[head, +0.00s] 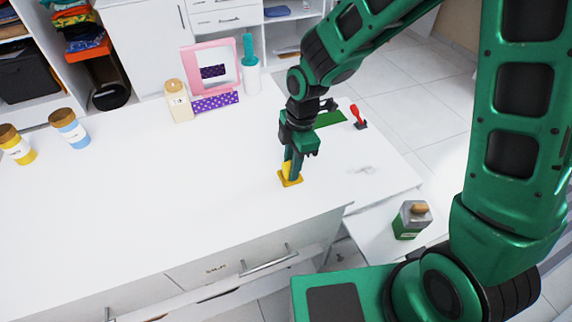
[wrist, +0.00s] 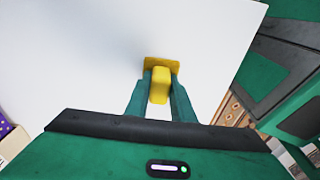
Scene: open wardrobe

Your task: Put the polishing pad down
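The polishing pad (head: 290,180) is yellow with a flat square base and an upright handle. It is at the white counter top (head: 150,220), near its front right edge. My gripper (head: 291,165) points down at it, with a finger on each side of the handle. In the wrist view the pad's handle (wrist: 160,86) fills the space between the two green fingertips (wrist: 160,98). The flat base shows beyond the fingertips. I cannot tell for certain whether the base touches the counter or hangs just above it.
A pink-framed mirror (head: 187,67), a cream bottle (head: 178,101) and a teal-topped bottle (head: 250,66) stand at the back. Two jars (head: 69,129) (head: 16,145) are at the left. A red-handled item (head: 357,115) is right of my arm. The counter's middle is clear.

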